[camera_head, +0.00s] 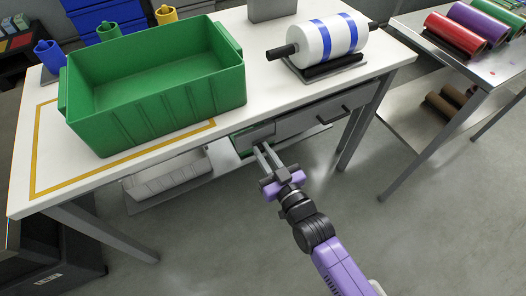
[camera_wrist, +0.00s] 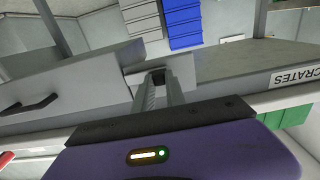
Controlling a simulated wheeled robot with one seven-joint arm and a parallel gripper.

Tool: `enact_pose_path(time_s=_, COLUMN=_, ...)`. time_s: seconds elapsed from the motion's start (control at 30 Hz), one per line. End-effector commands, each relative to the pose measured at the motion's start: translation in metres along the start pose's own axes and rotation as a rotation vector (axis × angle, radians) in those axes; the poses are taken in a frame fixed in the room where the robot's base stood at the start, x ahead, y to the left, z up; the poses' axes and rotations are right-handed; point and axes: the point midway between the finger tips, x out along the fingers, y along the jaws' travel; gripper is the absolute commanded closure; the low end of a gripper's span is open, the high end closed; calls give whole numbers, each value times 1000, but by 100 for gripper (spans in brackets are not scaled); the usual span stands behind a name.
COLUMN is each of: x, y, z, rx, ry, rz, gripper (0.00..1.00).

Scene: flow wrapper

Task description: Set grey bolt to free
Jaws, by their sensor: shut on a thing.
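My gripper (camera_head: 262,150) reaches under the front edge of the white table, at a small grey plate (camera_head: 255,135) beside a grey drawer (camera_head: 325,114). In the wrist view my two fingers (camera_wrist: 160,88) are close together, shut on a small dark piece (camera_wrist: 158,76) at their tips, at a grey block. This piece appears to be the grey bolt, mostly hidden by the fingers; its setting cannot be read. The drawer front also shows in the wrist view (camera_wrist: 75,85), with a dark handle.
A large green crate (camera_head: 155,90) stands on the white table (camera_head: 60,185) above my gripper. A white roll with blue bands (camera_head: 330,42) lies at the table's right. A table leg (camera_head: 365,125) stands right of the drawer. The floor in front is clear.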

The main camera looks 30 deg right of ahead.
Motion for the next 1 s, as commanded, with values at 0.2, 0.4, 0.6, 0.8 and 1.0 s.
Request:
enact_pose_path(time_s=0.2, x=0, y=-6, z=0, rx=2, ry=0, rz=-10, gripper=72)
enact_pose_path(time_s=0.4, x=0, y=-4, z=0, rx=1, ry=0, rz=-7, gripper=62)
enact_pose_path(time_s=0.6, x=-2, y=-3, z=0, rx=1, ry=-1, rz=-6, gripper=62)
enact_pose_path(time_s=0.8, x=-26, y=-4, z=0, rx=1, ry=-4, rz=-6, gripper=62)
enact_pose_path(time_s=1.0, x=-58, y=-4, z=0, rx=0, ry=-3, rz=-7, gripper=62)
